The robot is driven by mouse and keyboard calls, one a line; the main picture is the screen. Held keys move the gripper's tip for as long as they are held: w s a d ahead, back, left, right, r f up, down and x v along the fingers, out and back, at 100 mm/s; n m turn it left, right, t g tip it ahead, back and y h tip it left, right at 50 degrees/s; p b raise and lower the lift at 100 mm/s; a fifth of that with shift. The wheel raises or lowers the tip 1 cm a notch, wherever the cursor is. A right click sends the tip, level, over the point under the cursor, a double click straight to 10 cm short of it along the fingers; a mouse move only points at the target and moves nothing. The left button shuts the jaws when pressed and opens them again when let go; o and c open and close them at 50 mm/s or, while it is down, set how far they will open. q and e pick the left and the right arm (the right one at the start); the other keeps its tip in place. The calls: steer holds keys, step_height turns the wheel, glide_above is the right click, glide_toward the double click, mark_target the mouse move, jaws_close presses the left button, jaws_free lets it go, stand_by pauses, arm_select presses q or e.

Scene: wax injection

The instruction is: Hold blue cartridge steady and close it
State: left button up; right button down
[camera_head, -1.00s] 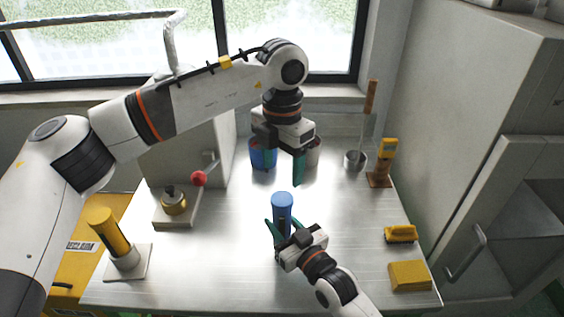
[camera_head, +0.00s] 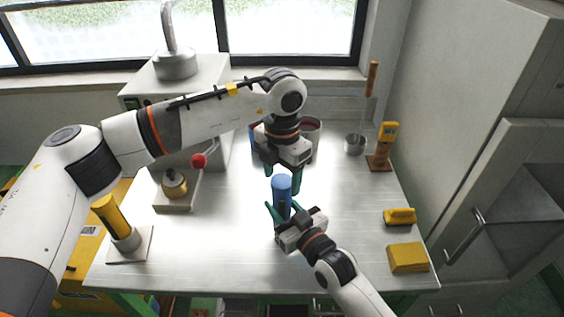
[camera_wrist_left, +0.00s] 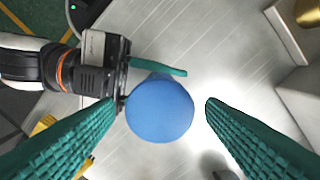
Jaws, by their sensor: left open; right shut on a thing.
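The blue cartridge (camera_head: 282,188) stands upright near the middle of the metal table. In the left wrist view its round blue top (camera_wrist_left: 160,110) faces the camera. My right gripper (camera_head: 283,211) is shut on the cartridge's lower part from the near side; its body and one green finger also show in the left wrist view (camera_wrist_left: 130,78). My left gripper (camera_head: 282,179) points down just above the cartridge, open, with one green finger on each side of the top. In the left wrist view a gap shows at the right finger. The cartridge's lower part is partly hidden.
A yellow cylinder on a stand (camera_head: 117,228) and a red-knobbed fixture (camera_head: 176,188) are on the left. Containers (camera_head: 310,130) stand behind my left gripper.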

arm_select(q)
steer(key=shift+f, duration=0.15)
steer(key=c, duration=1.1)
steer(key=o, duration=1.2)
step_height(320, 180, up, 12)
